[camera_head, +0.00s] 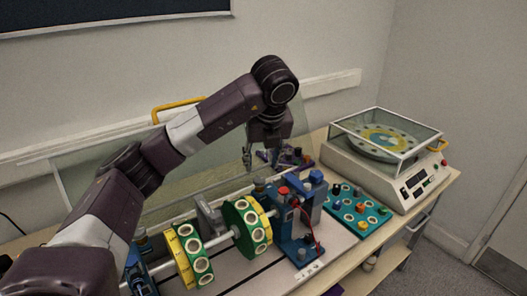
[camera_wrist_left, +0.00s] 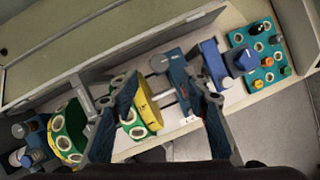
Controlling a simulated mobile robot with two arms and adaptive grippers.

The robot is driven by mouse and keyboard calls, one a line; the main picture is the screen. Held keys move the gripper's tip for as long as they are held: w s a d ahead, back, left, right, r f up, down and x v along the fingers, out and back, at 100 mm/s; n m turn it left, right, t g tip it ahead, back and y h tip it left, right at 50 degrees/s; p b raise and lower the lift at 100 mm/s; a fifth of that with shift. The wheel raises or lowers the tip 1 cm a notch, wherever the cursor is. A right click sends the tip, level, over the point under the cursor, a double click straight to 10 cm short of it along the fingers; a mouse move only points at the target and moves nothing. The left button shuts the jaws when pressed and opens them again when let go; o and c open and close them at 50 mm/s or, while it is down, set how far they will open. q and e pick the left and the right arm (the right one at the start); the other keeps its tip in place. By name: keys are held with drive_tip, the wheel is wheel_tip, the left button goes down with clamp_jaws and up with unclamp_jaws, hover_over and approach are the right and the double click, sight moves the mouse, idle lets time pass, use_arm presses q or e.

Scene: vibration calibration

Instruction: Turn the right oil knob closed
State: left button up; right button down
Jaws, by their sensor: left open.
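The rig's right blue bearing stand (camera_head: 293,222) stands at the right end of the shaft, with a red part (camera_head: 283,190) and a dark knob (camera_head: 259,184) near its top. A blue-capped block (camera_head: 316,177) is just behind it. I cannot tell for sure which small part is the right oil knob. My left gripper (camera_head: 262,162) points down above and behind the right stand, open and empty, apart from the rig. In the left wrist view its two fingers (camera_wrist_left: 163,88) are spread, with the blue stand (camera_wrist_left: 184,84) seen between and beyond them. My right gripper is not in view.
Two green-and-yellow discs (camera_head: 246,224) sit on the shaft. A teal tray (camera_head: 357,213) with knobs and weights lies right of the rig. A balancing machine (camera_head: 388,160) with a clear cover stands at the right. A clear panel (camera_head: 90,180) stands behind the rig.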

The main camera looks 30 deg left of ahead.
use_arm(q)
drive_tip(key=shift+v, duration=2.5)
drive_tip(key=shift+f, duration=0.1)
